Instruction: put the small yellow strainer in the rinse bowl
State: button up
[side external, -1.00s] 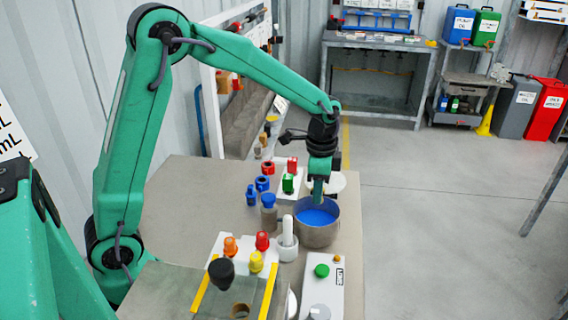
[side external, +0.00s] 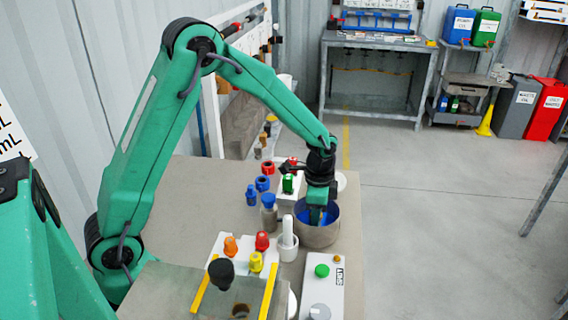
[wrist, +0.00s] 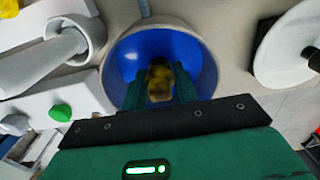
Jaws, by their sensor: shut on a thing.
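The rinse bowl (side external: 318,236) is a grey metal bowl with a blue inside; the wrist view shows it from above (wrist: 207,62). My gripper (side external: 316,220) reaches down into the bowl, fingertips below the rim. In the wrist view my gripper (wrist: 160,88) is shut on a small yellow strainer (wrist: 159,80), shaded and dark, over the blue inside. Whether the strainer touches the bowl's bottom cannot be told. The side view hides the strainer behind the bowl wall and my fingers.
A white mortar with a pestle (side external: 288,238) stands close left of the bowl. A blue-capped jar (side external: 268,215) and a green block (side external: 288,184) are nearby. A white rack holds red, orange and yellow (side external: 256,262) pieces. A white box with a green knob (side external: 322,271) lies in front.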

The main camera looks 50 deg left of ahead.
jog(key=shift+f, duration=0.9)
jog(key=shift+f, duration=0.1)
jog(key=o, duration=1)
jog(key=shift+o, duration=0.2)
notch_tip(320, 180, up, 12)
jog(key=shift+f, duration=0.1)
jog(key=shift+r, duration=0.25)
